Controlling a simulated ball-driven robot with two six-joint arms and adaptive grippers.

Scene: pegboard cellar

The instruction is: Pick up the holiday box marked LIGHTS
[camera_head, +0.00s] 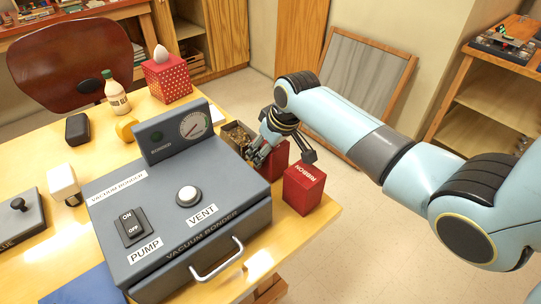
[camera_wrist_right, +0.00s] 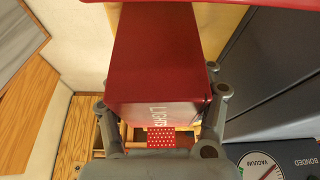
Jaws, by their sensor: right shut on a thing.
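The red box marked LIGHTS (camera_wrist_right: 155,60) sits between the two fingers of my right gripper (camera_wrist_right: 160,112) in the wrist view. Its white lettering faces the wrist camera. In the head view the red LIGHTS box (camera_head: 279,160) is partly hidden behind my right gripper (camera_head: 278,150), which is shut on it beside the vacuum bonder. I cannot tell whether the box touches the table. My left gripper is not in view.
A red RIBBON box (camera_head: 304,188) stands at the table's right edge, close by. The grey vacuum bonder (camera_head: 160,200) fills the table's middle. An open bin (camera_head: 238,136) is behind the gripper. A dotted red box (camera_head: 167,78) stands farther back.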

